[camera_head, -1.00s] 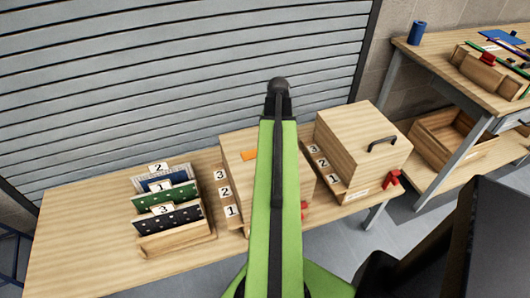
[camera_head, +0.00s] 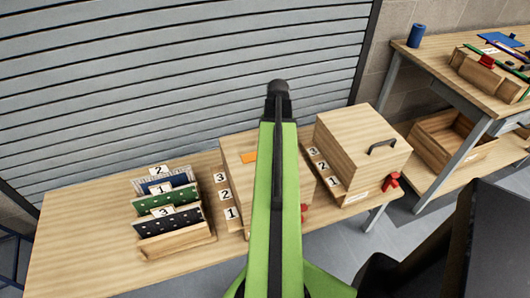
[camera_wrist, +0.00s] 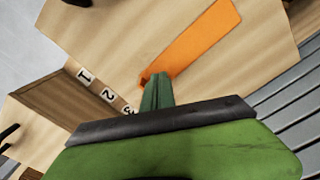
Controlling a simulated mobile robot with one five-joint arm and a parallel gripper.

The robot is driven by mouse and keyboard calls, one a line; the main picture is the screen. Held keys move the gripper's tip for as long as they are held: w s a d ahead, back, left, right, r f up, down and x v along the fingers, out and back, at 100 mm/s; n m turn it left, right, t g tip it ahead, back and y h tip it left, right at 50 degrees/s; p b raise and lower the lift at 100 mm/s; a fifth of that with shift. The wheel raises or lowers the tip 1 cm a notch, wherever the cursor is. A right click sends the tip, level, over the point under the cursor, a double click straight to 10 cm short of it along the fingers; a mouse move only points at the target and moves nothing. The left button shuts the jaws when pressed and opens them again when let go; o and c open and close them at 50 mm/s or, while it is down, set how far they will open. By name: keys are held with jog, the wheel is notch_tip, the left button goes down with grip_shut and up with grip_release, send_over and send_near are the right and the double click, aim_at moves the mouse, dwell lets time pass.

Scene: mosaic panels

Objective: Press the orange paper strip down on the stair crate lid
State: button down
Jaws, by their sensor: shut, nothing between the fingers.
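The orange paper strip (camera_wrist: 195,45) lies along the pale wooden lid (camera_wrist: 110,35) of a crate in the wrist view. In the head view, a short piece of the strip (camera_head: 249,156) shows on the lid of the crate (camera_head: 236,172) left of my arm, which hides much of it. My gripper (camera_wrist: 157,88) is shut and empty, with its green fingertips at the strip's near end. I cannot tell whether the tips touch the strip or hover just above it. My gripper's fingers are hidden behind my arm in the head view.
A second crate with a black handle (camera_head: 382,147) stands to the right, close by, with numbered labels (camera_head: 322,166) along its left side. A rack of dotted panels (camera_head: 170,215) stands on the bench at left. A grey shutter (camera_head: 150,80) rises behind the bench.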

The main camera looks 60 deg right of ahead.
notch_tip(320, 180, up, 7)
jog(key=p, duration=0.6)
jog(key=shift+f, duration=0.15)
